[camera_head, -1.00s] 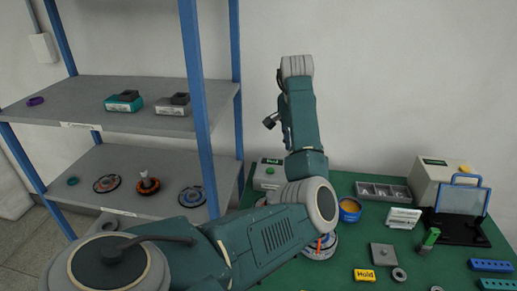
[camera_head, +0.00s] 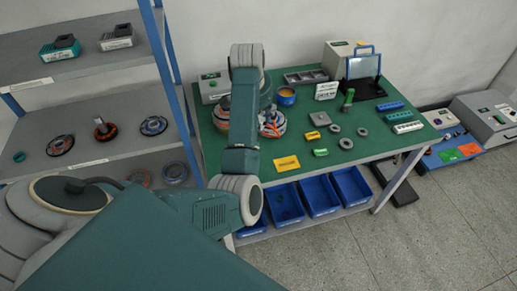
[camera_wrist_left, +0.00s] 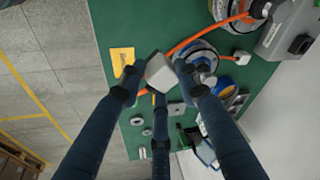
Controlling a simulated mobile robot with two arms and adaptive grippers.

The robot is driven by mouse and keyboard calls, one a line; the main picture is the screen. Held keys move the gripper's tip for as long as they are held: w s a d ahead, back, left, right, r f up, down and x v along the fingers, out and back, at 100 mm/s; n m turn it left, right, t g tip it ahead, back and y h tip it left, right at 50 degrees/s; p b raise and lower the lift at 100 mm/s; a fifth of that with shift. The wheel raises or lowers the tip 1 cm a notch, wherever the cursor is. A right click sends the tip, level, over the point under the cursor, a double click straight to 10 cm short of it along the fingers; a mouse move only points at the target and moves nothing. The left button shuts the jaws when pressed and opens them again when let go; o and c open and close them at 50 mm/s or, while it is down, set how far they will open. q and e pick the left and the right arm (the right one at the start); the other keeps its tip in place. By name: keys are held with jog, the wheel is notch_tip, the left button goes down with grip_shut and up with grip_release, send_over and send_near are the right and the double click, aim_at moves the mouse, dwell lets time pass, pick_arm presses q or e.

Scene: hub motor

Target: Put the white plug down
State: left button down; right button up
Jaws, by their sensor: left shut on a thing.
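In the left wrist view, the white plug (camera_wrist_left: 160,72) sits between the dark fingers of my left gripper (camera_wrist_left: 161,77), which is shut on it above the green table (camera_wrist_left: 262,75). An orange cable (camera_wrist_left: 136,84) passes close to the held plug. A second white plug (camera_wrist_left: 242,56) lies at an orange cable end on the table. A hub motor (camera_wrist_left: 203,51) lies beyond the fingers, partly hidden. In the head view, two hub motors (camera_head: 272,123) stand on the table, partly behind my left arm. My left gripper's fingertips and the held plug are hidden there. My right gripper is not in view.
A yellow card (camera_head: 287,163) lies at the table's front left edge. Blue bins (camera_head: 319,197) stand below. Metal rings (camera_head: 345,143), a blue tape roll (camera_head: 287,96) and a black stand (camera_head: 367,88) occupy the table. A shelf (camera_head: 95,115) stands left. The front right table surface is clearer.

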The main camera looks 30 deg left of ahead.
pick_arm(q)
notch_tip(320, 180, down, 7)
jog(key=shift+s+r+p, duration=0.1)
jog(key=shift+s+p, duration=0.05)
jog(key=shift+p, duration=0.5)
notch_tip(320, 180, down, 7)
jog(key=shift+r+p, duration=0.1)
jog(key=shift+p, duration=0.3)
jog(key=shift+f, duration=0.7)
jog(key=c, duration=1.2)
grip_release()
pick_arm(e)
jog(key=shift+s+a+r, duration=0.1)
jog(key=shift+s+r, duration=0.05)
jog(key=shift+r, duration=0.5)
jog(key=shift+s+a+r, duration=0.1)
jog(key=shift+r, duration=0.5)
